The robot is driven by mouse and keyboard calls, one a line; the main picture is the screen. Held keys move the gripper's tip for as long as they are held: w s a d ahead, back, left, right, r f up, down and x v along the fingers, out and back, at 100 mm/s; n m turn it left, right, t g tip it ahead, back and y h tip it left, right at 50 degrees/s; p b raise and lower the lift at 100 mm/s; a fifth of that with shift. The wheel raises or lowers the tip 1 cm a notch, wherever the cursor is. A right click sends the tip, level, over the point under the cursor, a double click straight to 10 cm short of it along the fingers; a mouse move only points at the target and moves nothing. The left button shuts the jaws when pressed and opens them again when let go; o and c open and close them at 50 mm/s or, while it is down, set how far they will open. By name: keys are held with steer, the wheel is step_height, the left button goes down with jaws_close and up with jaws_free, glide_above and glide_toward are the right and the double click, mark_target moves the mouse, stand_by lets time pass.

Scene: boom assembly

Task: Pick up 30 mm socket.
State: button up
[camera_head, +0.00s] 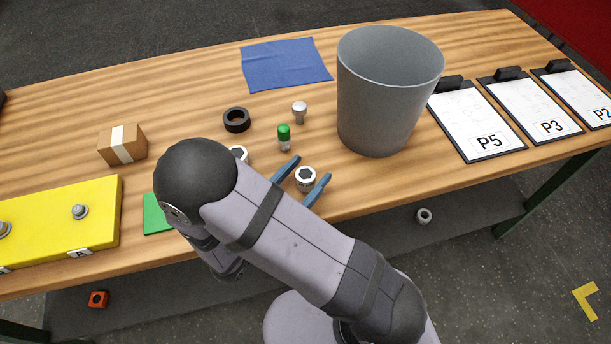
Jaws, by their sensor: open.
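Two metal sockets with dark hexagonal openings stand on the wooden table. One socket (306,179) shows between the two blue fingers of my gripper (301,183), which is open. I cannot tell whether the fingers are at its height or above it, and no contact is visible. The other socket (239,153) is further left, partly hidden behind my arm. I cannot read a size on either, so I cannot tell which is the 30 mm one.
A grey bin (385,95) stands behind and right of the gripper. A green-capped bottle (284,137), a silver knob-like part (299,112) and a black ring (236,120) are behind. A yellow block (70,220) and small box (122,146) are left. Clipboards (475,120) lie right.

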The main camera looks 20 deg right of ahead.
mark_target(305, 174)
steer(key=c, duration=1.3)
steer(key=shift+o, duration=0.2)
steer(key=shift+r, duration=0.15)
steer(key=shift+r, duration=4.85)
